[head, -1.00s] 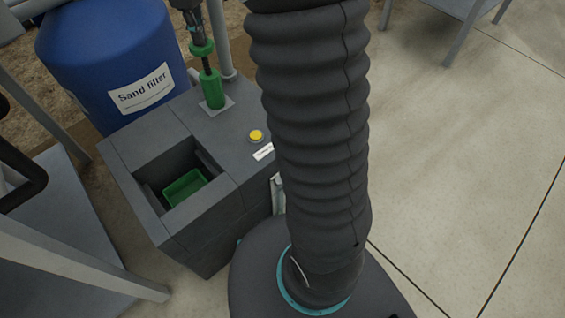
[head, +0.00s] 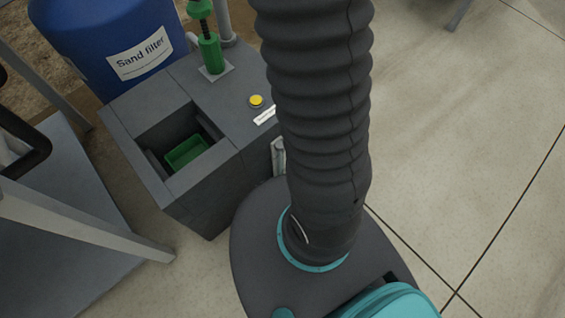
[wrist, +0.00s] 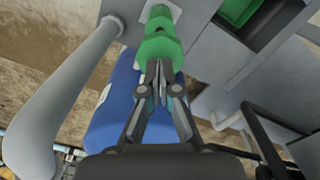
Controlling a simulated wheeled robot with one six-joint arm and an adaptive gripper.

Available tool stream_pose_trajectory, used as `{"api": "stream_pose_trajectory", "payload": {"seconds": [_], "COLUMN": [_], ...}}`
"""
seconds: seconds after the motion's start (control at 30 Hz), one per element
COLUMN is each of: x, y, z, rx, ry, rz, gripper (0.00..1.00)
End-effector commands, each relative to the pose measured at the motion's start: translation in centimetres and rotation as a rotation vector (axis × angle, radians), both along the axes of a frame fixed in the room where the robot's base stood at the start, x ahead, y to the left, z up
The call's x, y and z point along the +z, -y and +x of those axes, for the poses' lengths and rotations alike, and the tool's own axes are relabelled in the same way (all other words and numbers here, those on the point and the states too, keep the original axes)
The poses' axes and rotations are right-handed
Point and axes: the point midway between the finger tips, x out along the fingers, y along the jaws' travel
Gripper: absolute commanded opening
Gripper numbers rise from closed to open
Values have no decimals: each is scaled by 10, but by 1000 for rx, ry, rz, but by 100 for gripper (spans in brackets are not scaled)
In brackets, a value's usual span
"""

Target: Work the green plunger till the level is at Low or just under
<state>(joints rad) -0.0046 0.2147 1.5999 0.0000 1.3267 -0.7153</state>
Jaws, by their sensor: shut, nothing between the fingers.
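The green plunger shows at the top of the head view. Its round knob (head: 200,8) stands above the green collar (head: 210,53) on a short dark rod. In the wrist view the green knob (wrist: 159,47) is just beyond my shut, empty fingertips (wrist: 158,82). Whether they touch it, I cannot tell. My gripper is outside the head view. A pale upright strip (head: 278,157) on the side of the grey housing (head: 150,98) may be a gauge. No level or Low mark can be read.
A yellow button (head: 256,101) and a white label (head: 265,115), too small to read, are on the housing top. A green tray (head: 186,151) lies in its recess. The blue Sand filter drum (head: 100,25) stands behind. Open floor (head: 470,130) lies to the right.

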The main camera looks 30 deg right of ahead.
Motion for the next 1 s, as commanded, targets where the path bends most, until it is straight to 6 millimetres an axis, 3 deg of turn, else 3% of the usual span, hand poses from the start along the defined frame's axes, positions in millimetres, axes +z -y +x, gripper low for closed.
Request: {"api": "stream_pose_trajectory", "payload": {"seconds": [1.0], "x": [-55], "y": [0], "z": [0], "rx": [0], "ry": [-3], "rz": [0], "gripper": [0]}}
